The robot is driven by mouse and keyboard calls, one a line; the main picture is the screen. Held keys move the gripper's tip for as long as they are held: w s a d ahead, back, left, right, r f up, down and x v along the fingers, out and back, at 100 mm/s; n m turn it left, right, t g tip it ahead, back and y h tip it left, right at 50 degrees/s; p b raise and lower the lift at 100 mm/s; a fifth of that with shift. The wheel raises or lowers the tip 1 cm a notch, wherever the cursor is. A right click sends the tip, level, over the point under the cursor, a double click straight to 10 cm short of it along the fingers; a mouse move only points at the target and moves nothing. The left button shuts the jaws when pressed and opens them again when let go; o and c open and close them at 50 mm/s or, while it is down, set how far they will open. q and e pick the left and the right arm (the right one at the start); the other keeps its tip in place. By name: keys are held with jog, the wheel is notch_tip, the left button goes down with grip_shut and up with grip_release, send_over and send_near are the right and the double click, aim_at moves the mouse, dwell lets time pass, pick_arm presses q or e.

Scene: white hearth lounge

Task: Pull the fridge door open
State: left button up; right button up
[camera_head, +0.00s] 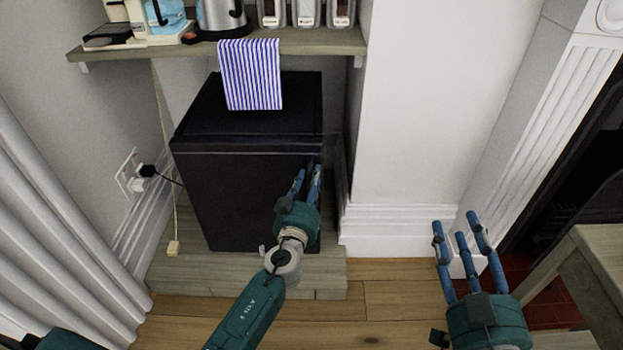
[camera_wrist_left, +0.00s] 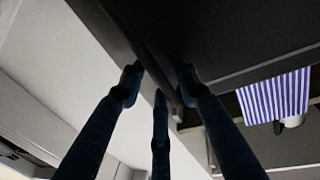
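The black fridge (camera_head: 225,115) stands on a low wooden step under a shelf. Its dark front door (camera_head: 235,195) looks shut, flush with the body. My left gripper (camera_head: 306,172) is at the door's upper right edge, fingers pointing up and slightly spread. In the left wrist view, its blue fingers (camera_wrist_left: 158,88) lie apart at the dark door edge (camera_wrist_left: 125,35); any contact is too dark to judge. My right gripper (camera_head: 458,226) is open and empty over the floor at the lower right, away from the fridge.
A striped cloth (camera_head: 251,75) hangs from the wooden shelf (camera_head: 310,42), which holds a kettle (camera_head: 221,16) and canisters (camera_head: 306,12). A curtain (camera_head: 50,220) is at left. A wall with white skirting (camera_head: 390,228) stands right of the fridge. A table (camera_head: 590,255) is at the right edge.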

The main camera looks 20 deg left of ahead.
pick_arm(q)
grip_shut()
dwell(0.3)
